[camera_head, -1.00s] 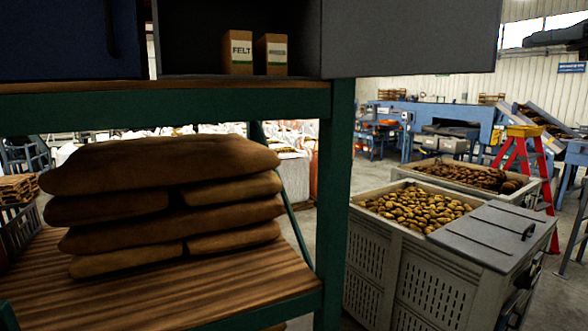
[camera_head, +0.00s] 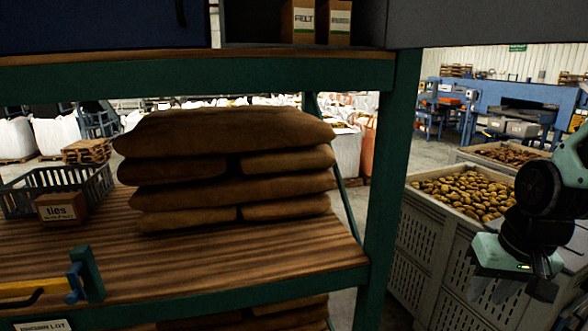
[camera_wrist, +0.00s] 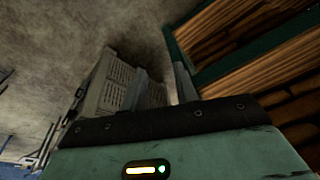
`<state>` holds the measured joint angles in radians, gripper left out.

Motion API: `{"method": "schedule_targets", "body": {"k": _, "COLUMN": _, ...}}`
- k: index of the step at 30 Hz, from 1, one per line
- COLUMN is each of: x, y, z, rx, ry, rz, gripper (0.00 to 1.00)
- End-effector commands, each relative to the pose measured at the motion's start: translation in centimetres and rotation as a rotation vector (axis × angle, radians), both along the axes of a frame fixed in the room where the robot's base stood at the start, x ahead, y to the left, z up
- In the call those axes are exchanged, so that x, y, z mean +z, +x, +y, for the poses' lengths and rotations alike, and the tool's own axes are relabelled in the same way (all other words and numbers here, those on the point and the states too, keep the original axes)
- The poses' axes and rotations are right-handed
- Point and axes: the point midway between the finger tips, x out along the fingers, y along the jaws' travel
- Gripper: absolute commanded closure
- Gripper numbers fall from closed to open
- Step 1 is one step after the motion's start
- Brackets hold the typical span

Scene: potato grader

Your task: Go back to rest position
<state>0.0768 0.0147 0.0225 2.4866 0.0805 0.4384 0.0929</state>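My arm shows at the right edge of the head view, with a pale green wrist body and dark joints. My gripper (camera_head: 511,288) points down in front of the grey potato bin (camera_head: 437,235) there. In the wrist view my gripper (camera_wrist: 158,78) has two thin fingers standing apart with nothing visible between them, so it looks open and empty. The slatted side of a pale bin (camera_wrist: 112,85) and bare floor show beyond the fingers.
A green-framed rack (camera_head: 388,190) stands close ahead, its wooden shelf (camera_head: 300,250) holding stacked brown sacks (camera_head: 230,165). A dark crate (camera_head: 95,185) and a "ties" box (camera_head: 62,207) sit left on it. A yellow-handled tool (camera_head: 30,290) lies at the front. Wood shelving (camera_wrist: 240,65) fills the wrist view's upper right.

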Motion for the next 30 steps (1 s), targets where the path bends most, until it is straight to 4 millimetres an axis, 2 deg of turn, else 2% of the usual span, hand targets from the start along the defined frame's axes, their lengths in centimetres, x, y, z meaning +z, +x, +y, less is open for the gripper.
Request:
{"method": "schedule_targets", "body": {"k": 3, "x": -1.6, "y": -2.0, "z": 1.6, "rx": 0.256, "ry": -0.079, "rz": -0.03, "gripper": 0.7}}
{"method": "schedule_targets", "body": {"k": 5, "x": -2.9, "y": -2.3, "z": 4.2, "rx": 0.313, "ry": -0.064, "rz": -0.015, "gripper": 0.7}}
{"method": "schedule_targets", "body": {"k": 8, "x": -4.3, "y": -3.9, "z": 8.0, "rx": 0.426, "ry": -0.052, "rz": 0.017, "gripper": 0.7}}
{"method": "schedule_targets", "body": {"k": 12, "x": -6.2, "y": -7.3, "z": 13.2, "rx": 0.603, "ry": -0.045, "rz": 0.066, "gripper": 0.7}}
{"method": "schedule_targets", "body": {"k": 15, "x": -7.5, "y": -10.2, "z": 16.2, "rx": 0.73, "ry": -0.048, "rz": 0.102, "gripper": 0.7}}
{"method": "schedule_targets", "body": {"k": 17, "x": -8.1, "y": -12.0, "z": 17.6, "rx": 0.795, "ry": -0.052, "rz": 0.122, "gripper": 0.7}}
{"method": "schedule_targets", "body": {"k": 19, "x": -8.5, "y": -13.5, "z": 18.6, "rx": 0.852, "ry": -0.058, "rz": 0.14, "gripper": 0.7}}
{"method": "schedule_targets", "body": {"k": 22, "x": -8.6, "y": -14.7, "z": 19.3, "rx": 0.892, "ry": -0.062, "rz": 0.154, "gripper": 0.7}}
{"method": "schedule_targets", "body": {"k": 30, "x": -8.4, "y": -14.8, "z": 19.4, "rx": 0.896, "ry": -0.062, "rz": 0.158, "gripper": 0.7}}
